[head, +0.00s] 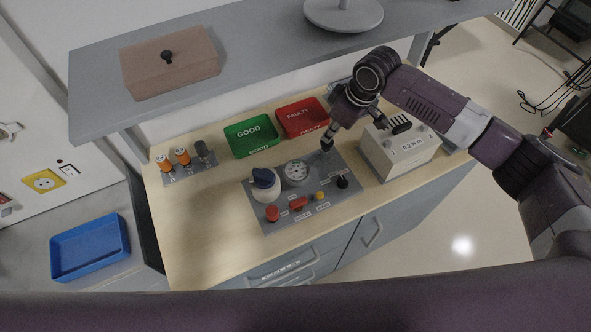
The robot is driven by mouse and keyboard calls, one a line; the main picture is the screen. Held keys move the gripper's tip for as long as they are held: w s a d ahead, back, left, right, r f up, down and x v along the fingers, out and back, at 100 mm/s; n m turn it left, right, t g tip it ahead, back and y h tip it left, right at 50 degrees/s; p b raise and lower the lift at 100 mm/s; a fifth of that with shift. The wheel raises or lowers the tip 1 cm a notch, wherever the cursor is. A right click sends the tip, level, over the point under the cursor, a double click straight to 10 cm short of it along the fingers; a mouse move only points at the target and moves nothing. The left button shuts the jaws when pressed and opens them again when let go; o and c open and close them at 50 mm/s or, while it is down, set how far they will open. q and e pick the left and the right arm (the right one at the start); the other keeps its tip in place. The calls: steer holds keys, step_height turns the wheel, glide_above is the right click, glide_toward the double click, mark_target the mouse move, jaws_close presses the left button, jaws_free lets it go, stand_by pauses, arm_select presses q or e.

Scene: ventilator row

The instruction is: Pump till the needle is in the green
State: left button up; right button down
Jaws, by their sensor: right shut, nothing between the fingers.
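A grey panel (330,193) lies on the wooden worktop. On it a round gauge (297,171) faces up; its needle and any green zone are too small to read. Along the front are a red button (272,212), a red switch (298,203) and a yellow button (319,195). A black knob (343,181) is at the right. My right gripper (328,143) is shut and empty, above the panel's back right edge. My left gripper is out of view.
A green GOOD tray (252,136) and a red FAULTY tray (302,118) stand behind the panel. A white box with a display (402,150) stands right, close to my right arm. A grey shelf (240,55) overhangs the back.

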steer(key=shift+r+p, duration=0.4)
steer(key=shift+r, duration=0.2)
steer(key=shift+f, duration=0.1)
